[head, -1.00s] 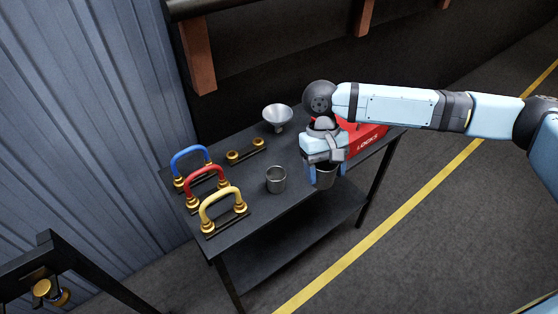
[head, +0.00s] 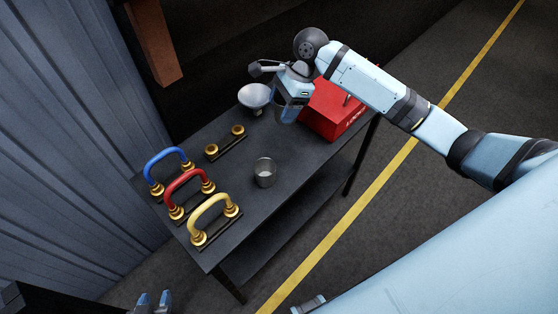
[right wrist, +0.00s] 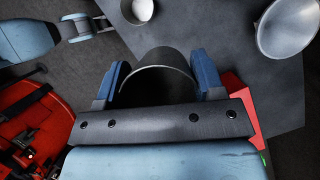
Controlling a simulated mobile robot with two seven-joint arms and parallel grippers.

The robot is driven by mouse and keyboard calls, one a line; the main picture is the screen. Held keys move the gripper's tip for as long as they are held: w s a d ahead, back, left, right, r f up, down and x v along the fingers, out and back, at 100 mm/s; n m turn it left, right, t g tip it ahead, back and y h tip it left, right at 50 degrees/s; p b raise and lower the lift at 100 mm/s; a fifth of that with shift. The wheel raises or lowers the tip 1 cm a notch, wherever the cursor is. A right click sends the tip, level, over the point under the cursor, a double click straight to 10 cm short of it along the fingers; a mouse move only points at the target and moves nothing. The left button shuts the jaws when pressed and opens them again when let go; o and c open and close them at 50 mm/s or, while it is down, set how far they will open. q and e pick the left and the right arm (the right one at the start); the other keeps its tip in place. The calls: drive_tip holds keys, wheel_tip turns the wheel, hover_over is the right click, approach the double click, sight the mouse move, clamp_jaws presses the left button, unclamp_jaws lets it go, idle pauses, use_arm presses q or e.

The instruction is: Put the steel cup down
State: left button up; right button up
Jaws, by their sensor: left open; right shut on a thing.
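My right gripper (head: 290,104) is shut on a steel cup (head: 287,112), held beside the left end of the red box, over the back part of the table. In the right wrist view the held cup (right wrist: 160,56) sits between the two blue fingers, its inside dark. I cannot tell whether its base touches the table. A second steel cup (head: 265,172) stands upright on the black table (head: 240,213); it also shows in the right wrist view (right wrist: 138,10). My left gripper (head: 154,303) is open and empty at the bottom edge, away from the table.
A steel funnel (head: 255,97) stands just left of the held cup. A red box (head: 330,110) marked LOCKS is on its right. Blue (head: 167,157), red (head: 186,182) and yellow (head: 213,210) handles stand along the left edge. Bare tabletop surrounds the second cup.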

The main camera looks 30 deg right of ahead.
wheel_tip(320, 180, down, 19)
drive_tip(key=shift+f, duration=0.1)
idle(0.3)
drive_tip(key=shift+p, duration=0.35)
drive_tip(key=o, duration=1)
drive_tip(key=shift+c, duration=0.2)
